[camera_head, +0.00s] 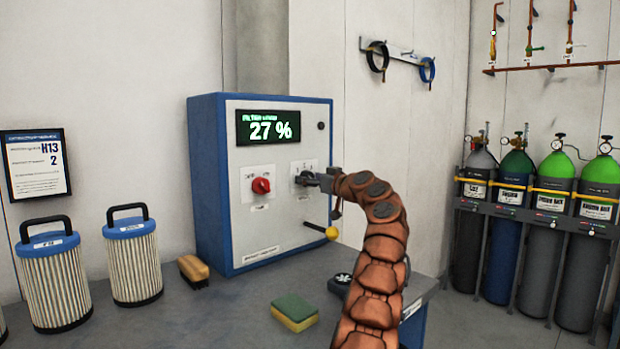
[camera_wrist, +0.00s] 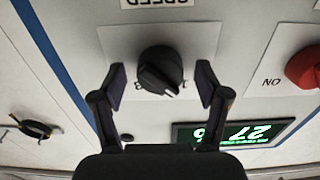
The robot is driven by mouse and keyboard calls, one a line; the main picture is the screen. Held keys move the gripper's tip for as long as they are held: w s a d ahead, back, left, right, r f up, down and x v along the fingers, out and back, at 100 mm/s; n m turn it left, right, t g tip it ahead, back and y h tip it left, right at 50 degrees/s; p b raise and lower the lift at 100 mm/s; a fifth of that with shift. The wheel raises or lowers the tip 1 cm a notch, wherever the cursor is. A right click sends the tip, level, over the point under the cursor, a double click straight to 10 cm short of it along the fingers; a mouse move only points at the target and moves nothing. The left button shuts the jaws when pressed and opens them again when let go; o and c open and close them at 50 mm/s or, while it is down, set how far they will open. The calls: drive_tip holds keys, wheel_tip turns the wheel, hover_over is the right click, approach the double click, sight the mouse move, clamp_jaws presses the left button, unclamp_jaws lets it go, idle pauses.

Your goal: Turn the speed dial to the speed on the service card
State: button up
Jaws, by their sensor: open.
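The black speed dial (camera_wrist: 160,70) sits on a white plate on the control box, under an upside-down SPEED label in the wrist view. Its pale pointer mark points to the lower right there; a figure beside it is partly hidden and hard to read. My gripper (camera_wrist: 161,82) is open, with one finger on each side of the dial, apart from it as far as I can tell. In the head view my gripper (camera_head: 318,180) is at the dial, mostly covering it.
The blue and white control box (camera_head: 265,225) has a display (camera_head: 268,127) reading 27 %, a red switch (camera_head: 261,186) and a yellow-knobbed lever (camera_head: 331,233). Filters (camera_head: 133,262), a brush (camera_head: 193,270) and a sponge (camera_head: 294,312) are on the bench. Gas cylinders (camera_head: 550,240) stand right.

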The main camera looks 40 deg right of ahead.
drive_tip(key=shift+w, duration=0.1)
drive_tip(key=c, duration=1.2)
